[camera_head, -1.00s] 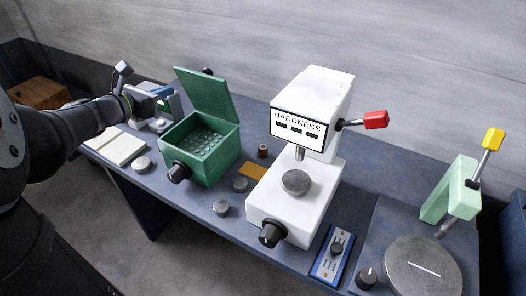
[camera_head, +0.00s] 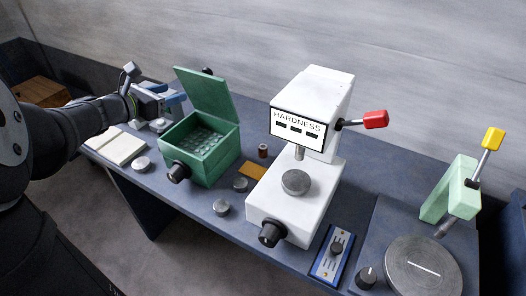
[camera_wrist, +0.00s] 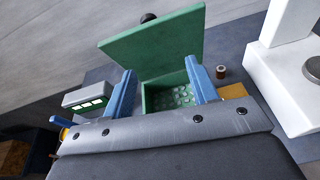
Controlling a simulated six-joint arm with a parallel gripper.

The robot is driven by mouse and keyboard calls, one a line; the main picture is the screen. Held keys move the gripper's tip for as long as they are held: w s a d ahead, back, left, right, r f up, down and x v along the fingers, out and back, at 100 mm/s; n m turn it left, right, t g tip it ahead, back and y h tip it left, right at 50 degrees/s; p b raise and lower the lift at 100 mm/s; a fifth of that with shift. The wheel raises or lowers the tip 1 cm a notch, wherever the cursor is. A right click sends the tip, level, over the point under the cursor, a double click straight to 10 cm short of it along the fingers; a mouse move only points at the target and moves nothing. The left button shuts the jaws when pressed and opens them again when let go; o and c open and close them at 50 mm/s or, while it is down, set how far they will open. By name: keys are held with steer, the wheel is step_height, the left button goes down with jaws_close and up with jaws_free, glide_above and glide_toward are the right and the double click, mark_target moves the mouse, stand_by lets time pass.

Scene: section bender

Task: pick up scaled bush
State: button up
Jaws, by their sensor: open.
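A small brown cylinder with a dark hole in its top, which looks like the scaled bush (camera_head: 263,151), stands upright on the bench between the green box and the white hardness tester. It also shows in the wrist view (camera_wrist: 221,72), just right of the right finger and beyond it. My gripper (camera_head: 177,95) is at the left, close to the green box's raised lid and well away from the bush. In the wrist view its two blue fingers (camera_wrist: 160,82) are spread wide with nothing held between them.
The green box (camera_head: 203,145) stands open, its lid (camera_head: 203,95) raised between my gripper and the bush. The white hardness tester (camera_head: 290,205) with a red-knobbed lever rises right of the bush. An orange-brown plate (camera_head: 250,170) and round metal pieces (camera_head: 222,207) lie nearby.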

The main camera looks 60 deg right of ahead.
steer(key=s+d+f+m+g+y, duration=0.2)
steer(key=s+d+f+m+y, duration=0.25)
steer(key=s+m, duration=0.35)
steer(key=m+t+y, duration=0.4)
steer(key=m+y, duration=0.2)
steer(key=m, duration=1.8)
glide_toward(263, 147)
steer(key=x, duration=0.4)
steer(key=w+x, duration=0.1)
steer(key=x, duration=0.1)
steer(key=shift+a, duration=0.35)
steer(key=shift+s+d+x, duration=0.1)
steer(key=shift+s+x, duration=0.05)
steer(key=shift+x, duration=0.7)
steer(key=shift+s+d+x, duration=0.1)
steer(key=shift+s+x, duration=0.05)
steer(key=shift+x, duration=0.7)
steer(key=shift+s+d+x, duration=0.1)
steer(key=shift+s+x, duration=0.05)
steer(key=shift+x, duration=0.75)
steer(key=shift+a, duration=0.1)
steer(key=shift+c, duration=0.2)
steer(key=shift+r, duration=0.1)
steer(key=c, duration=1.1)
